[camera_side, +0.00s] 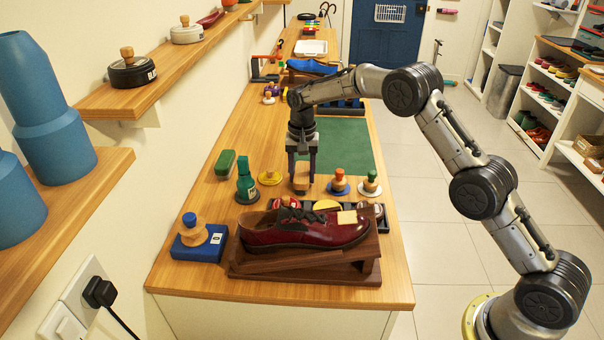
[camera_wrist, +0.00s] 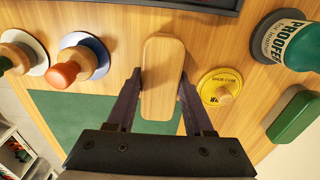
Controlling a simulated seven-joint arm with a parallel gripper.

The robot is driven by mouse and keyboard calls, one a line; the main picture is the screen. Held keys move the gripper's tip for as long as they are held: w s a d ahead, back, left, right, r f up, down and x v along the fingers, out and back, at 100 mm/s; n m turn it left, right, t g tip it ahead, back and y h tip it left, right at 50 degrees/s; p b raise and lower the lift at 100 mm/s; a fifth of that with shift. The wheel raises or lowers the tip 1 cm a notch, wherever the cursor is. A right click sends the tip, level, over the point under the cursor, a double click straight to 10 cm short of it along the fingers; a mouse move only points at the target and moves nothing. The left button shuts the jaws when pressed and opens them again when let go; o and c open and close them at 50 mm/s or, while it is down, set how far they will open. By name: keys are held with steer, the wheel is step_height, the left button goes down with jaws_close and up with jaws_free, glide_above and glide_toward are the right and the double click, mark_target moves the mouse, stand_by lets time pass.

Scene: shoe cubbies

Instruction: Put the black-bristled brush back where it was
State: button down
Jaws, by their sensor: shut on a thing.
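My gripper (camera_side: 302,180) is shut on a wooden-backed brush (camera_side: 301,186), low over the counter just in front of the green mat. In the wrist view the brush's pale, rounded wooden back (camera_wrist: 163,70) shows between the two fingers (camera_wrist: 160,85). Its underside is hidden there, so I cannot tell the bristle colour. In the side view I cannot tell whether the brush touches the counter.
A yellow disc (camera_side: 269,177) and a green bottle (camera_side: 246,182) stand left of the brush; knobbed discs, blue (camera_side: 339,189) and white (camera_side: 370,191), stand right. A dark red shoe (camera_side: 300,233) on a wooden stand (camera_side: 300,268) is nearer. The green mat (camera_side: 345,145) is clear.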

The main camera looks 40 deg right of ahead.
steer(key=shift+f, duration=0.1)
steer(key=shift+c, duration=1.4)
jaws_free()
